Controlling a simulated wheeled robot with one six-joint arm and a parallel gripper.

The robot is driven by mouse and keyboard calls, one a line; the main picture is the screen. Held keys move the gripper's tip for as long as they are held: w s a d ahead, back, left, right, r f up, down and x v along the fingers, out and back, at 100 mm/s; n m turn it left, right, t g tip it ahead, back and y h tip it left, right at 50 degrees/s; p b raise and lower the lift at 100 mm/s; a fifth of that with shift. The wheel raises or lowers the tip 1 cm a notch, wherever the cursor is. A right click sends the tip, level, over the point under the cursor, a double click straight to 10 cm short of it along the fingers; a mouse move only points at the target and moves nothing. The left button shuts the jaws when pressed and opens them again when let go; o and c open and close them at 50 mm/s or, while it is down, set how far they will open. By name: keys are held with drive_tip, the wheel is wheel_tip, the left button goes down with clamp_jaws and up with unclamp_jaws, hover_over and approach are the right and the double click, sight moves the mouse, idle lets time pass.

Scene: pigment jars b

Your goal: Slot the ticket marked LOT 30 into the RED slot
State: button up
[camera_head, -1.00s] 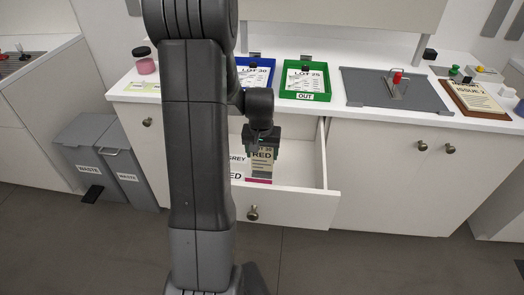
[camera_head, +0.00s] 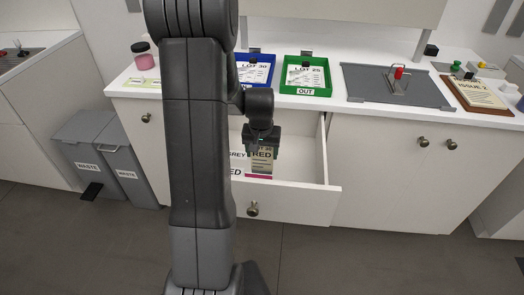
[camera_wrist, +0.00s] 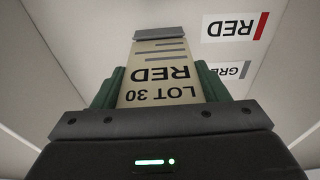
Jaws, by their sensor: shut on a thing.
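My gripper (camera_head: 262,143) is shut on a cream ticket (camera_head: 262,161) and holds it upright inside the open drawer (camera_head: 300,199). In the wrist view the ticket (camera_wrist: 158,75) reads LOT 30 and RED, upside down, between the green finger pads. Its far end is near the drawer's inside. A white RED label (camera_wrist: 234,27) with a red stripe lies beyond the ticket to the right in the wrist view, with a GREY label (camera_wrist: 229,70) nearer. In the head view my arm partly covers the labels. I cannot tell whether the ticket touches a slot.
On the counter stand a blue tray (camera_head: 268,76) marked LOT 30 and a green tray (camera_head: 326,88) marked LOT 25. A grey panel (camera_head: 420,94) with a red-topped handle, a clipboard (camera_head: 495,109) and a pink jar (camera_head: 143,62) also stand there. Waste bins (camera_head: 84,153) are at left.

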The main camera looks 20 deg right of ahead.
drive_tip(key=shift+f+b, duration=0.9)
drive_tip(key=shift+f, duration=0.35)
drive_tip(key=o, duration=1)
drive_tip(key=shift+r, duration=0.15)
drive_tip(key=shift+r+p, duration=2.1)
drive_tip(key=shift+r, duration=0.85)
